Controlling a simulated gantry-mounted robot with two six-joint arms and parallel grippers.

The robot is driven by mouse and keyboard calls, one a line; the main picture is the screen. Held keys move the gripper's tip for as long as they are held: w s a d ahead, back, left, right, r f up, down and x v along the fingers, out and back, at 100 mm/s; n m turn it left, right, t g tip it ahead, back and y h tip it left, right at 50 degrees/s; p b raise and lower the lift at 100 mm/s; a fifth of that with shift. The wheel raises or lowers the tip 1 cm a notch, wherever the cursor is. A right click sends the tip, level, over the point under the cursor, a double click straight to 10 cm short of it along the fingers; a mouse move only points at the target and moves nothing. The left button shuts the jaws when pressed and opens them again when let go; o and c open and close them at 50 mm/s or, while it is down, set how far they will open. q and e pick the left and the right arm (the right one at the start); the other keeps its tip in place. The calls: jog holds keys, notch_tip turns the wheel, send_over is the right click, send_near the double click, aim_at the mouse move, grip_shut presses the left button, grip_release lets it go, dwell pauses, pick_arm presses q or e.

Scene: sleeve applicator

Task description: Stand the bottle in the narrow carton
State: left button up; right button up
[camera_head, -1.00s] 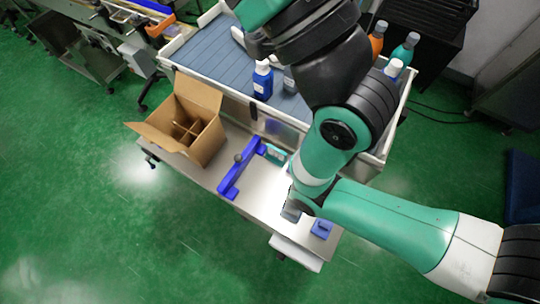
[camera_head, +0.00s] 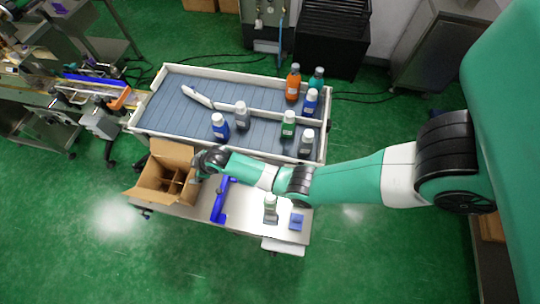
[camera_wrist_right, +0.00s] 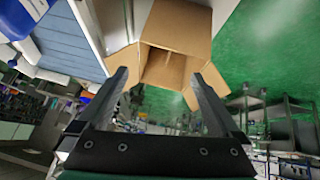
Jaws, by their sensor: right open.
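An open cardboard carton (camera_head: 148,194) with inner dividers stands at the left end of the steel table. Its flaps are spread. My right gripper (camera_head: 198,168) is at the carton's upper right edge in the head view. In the right wrist view the gripper (camera_wrist_right: 160,76) has its fingers wide apart with nothing between them, and the carton (camera_wrist_right: 178,28) lies beyond the fingertips. A grey-green bottle (camera_head: 270,205) with a pale cap stands upright on the table, well right of the carton. Whether it is the task's bottle I cannot tell. My left gripper is not in view.
A blue bracket (camera_head: 219,203) stands between carton and bottle. A small blue block (camera_head: 296,222) lies right of the bottle. Behind, a blue-grey conveyor (camera_head: 180,100) with white rails carries several bottles, including a blue one (camera_head: 220,128) and a green one (camera_head: 288,125).

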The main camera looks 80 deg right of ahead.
jog(key=s+f+g+p, duration=0.3)
jog(key=s+g+p, duration=0.3)
jog(key=s, duration=0.9)
pick_arm(q)
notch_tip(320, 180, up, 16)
jog(key=p, duration=0.6)
pick_arm(e)
jog(key=m+g+y, duration=0.1)
send_over(271, 198)
jog(key=d, duration=0.1)
jog(key=shift+w+d+f, duration=0.1)
jog(key=shift+w+f, duration=0.05)
jog(key=shift+f, duration=0.3)
jog(key=shift+w+d+f, duration=0.1)
jog(key=shift+f, duration=0.35)
notch_tip(271, 198, down, 7)
jog(key=b, duration=0.7)
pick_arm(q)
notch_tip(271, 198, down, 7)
pick_arm(e)
jog(key=shift+r, duration=0.15)
